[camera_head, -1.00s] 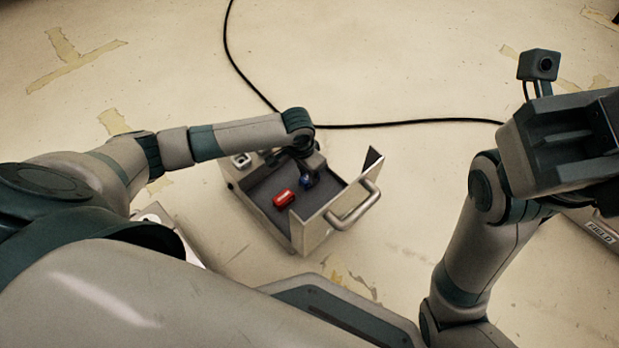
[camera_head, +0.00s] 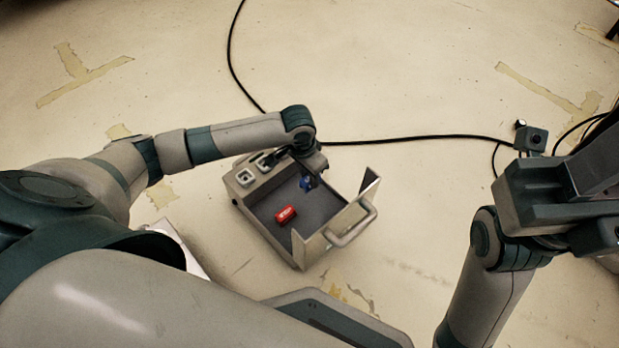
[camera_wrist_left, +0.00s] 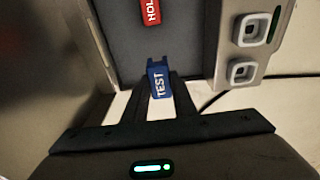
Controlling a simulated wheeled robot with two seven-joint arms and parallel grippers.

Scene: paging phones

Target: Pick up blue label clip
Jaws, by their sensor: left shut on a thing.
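The blue label clip (camera_wrist_left: 158,82), marked "TEST", is between the fingers of my left gripper (camera_wrist_left: 160,98). In the head view the blue clip (camera_head: 305,184) shows small at the tip of my left gripper (camera_head: 309,180), over the open box. My left gripper is shut on the clip. I cannot tell how far the clip is above the box floor. My right gripper (camera_head: 595,185) is at the right of the head view, cut by the picture edge, and its fingertips do not show clearly.
A red label clip (camera_head: 286,214) lies on the dark floor of the open metal box (camera_head: 318,248). The box has a handle at its front right and white square sockets (camera_head: 245,177) at the back left. A black cable (camera_head: 420,138) runs across the floor behind.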

